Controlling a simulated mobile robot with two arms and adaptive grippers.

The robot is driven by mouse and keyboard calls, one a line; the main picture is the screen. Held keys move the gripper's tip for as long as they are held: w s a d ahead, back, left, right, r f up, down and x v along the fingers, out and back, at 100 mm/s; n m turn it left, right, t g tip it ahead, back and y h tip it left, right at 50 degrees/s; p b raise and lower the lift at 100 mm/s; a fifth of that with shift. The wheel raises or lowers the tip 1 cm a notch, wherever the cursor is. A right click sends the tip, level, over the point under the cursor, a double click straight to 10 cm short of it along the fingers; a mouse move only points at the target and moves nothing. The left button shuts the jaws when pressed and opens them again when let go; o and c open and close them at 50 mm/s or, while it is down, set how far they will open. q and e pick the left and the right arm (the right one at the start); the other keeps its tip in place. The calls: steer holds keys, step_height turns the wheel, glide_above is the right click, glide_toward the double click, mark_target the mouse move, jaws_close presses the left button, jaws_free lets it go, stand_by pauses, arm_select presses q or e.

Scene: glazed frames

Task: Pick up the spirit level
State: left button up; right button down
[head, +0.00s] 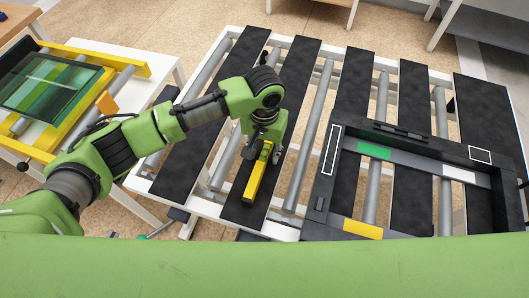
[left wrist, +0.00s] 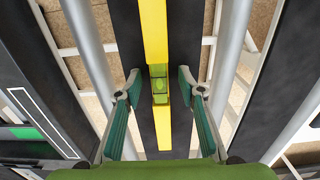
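The spirit level (head: 252,186) is a long yellow bar with a green vial section in its middle. It lies lengthwise along a black slat of the roller table. It also shows in the left wrist view (left wrist: 155,35), running from the top edge down between my fingers. My left gripper (head: 263,150) is above the level, pointing down at it. In the left wrist view the left gripper (left wrist: 159,82) is open, with one green-padded finger on each side of the vial section and a gap on both sides. The head view partly hides the level's far part behind the gripper. My right gripper is not in view.
A black frame (head: 328,165) with green, white and yellow patches lies on the roller table (head: 210,212), right of the level. Grey rollers (head: 310,135) run between the black slats. At the left, a yellow frame (head: 120,60) holds a green glass panel (head: 50,85).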

arm_select(q)
jaws_close()
steer(key=shift+r, duration=0.1)
